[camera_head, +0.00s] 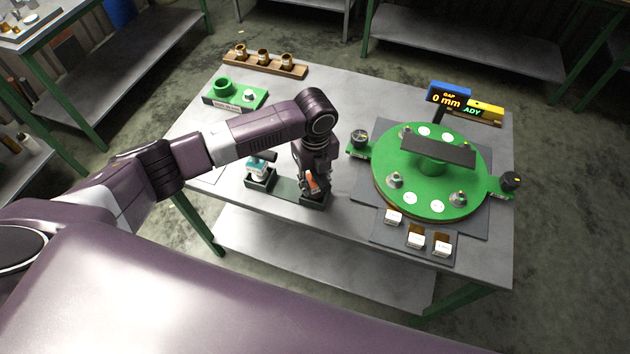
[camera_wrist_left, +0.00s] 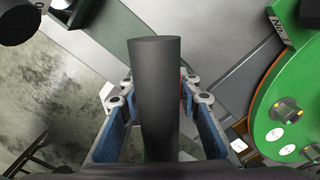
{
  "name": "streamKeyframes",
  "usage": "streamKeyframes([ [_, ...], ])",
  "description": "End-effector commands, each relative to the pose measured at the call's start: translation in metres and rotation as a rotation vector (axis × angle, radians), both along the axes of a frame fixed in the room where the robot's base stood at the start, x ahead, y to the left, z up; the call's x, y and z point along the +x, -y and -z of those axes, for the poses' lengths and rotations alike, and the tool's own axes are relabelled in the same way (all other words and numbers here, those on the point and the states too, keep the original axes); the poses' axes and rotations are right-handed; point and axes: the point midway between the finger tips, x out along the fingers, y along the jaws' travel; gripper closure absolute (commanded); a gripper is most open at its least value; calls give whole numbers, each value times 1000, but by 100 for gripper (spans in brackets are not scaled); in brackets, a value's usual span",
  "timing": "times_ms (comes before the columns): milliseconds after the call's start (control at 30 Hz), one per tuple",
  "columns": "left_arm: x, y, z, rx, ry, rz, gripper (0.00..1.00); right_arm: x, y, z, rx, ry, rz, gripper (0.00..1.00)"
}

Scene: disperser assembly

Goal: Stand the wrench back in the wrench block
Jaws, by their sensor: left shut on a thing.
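My left gripper (camera_head: 313,182) points down over the near middle of the table. It is shut on the wrench, whose thick dark grey cylinder (camera_wrist_left: 157,95) stands between the two blue-padded fingers in the left wrist view. Its lower end is hidden from that view. In the head view a small orange-red part shows at the fingers; I cannot tell what it belongs to. A dark block (camera_head: 314,202) is right below the gripper, at the right end of a green-grey strip (camera_head: 286,190). I cannot tell whether the wrench sits in it. My right gripper is not in view.
A teal-and-white tool (camera_head: 260,167) stands at the strip's left end. To the right is a round green disc fixture (camera_head: 430,190) with a display (camera_head: 448,94). White-labelled blocks (camera_head: 416,240) lie in front. A green tray (camera_head: 235,97) and wooden rack (camera_head: 264,65) are behind.

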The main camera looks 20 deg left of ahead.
Motion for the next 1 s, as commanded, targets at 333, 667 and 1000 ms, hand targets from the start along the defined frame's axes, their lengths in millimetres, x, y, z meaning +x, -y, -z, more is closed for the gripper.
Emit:
streamKeyframes([
  [333, 0, 0, 3, 0, 0, 0, 52, 0, -4, 1, 4, 0, 1, 100],
  [667, 1, 0, -3, -1, 1, 0, 52, 0, -5, 1, 6, 0, 0, 100],
  [1000, 2, 1, -64, -2, 6, 0, 52, 0, -5, 24, 6, 0, -1, 100],
])
